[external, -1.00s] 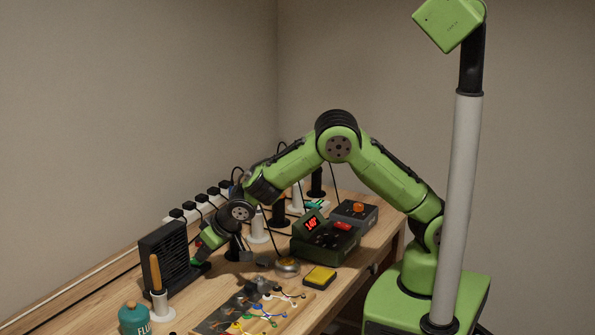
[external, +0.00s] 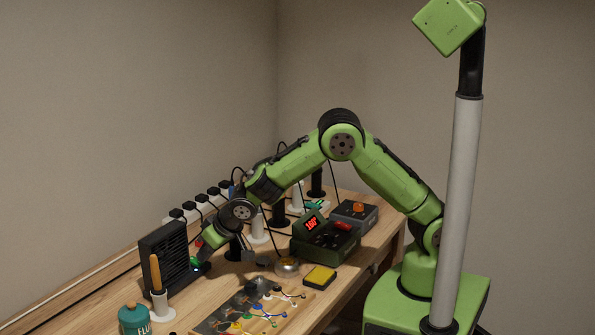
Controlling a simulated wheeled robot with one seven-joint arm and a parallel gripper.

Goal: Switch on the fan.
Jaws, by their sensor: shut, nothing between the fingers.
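The fan (external: 160,245) is a black box with a slatted front, upright at the back left of the bench. My gripper (external: 203,268) is shut and empty, pointing down at the fan's lower right front edge. It looks very close to the fan; whether it touches cannot be told. A small green patch and a bluish-white glint (external: 196,269) show at the fan's lower right corner, beside the fingertips. The switch itself is too small to make out clearly.
A soldering station (external: 325,240) with a red display stands right of my gripper. A brass-coloured tin (external: 287,267), a yellow sponge (external: 320,276) and a board with coloured wires (external: 258,310) lie in front. A wooden-handled tool in a white holder (external: 158,300) and a teal flux jar (external: 134,318) stand front left.

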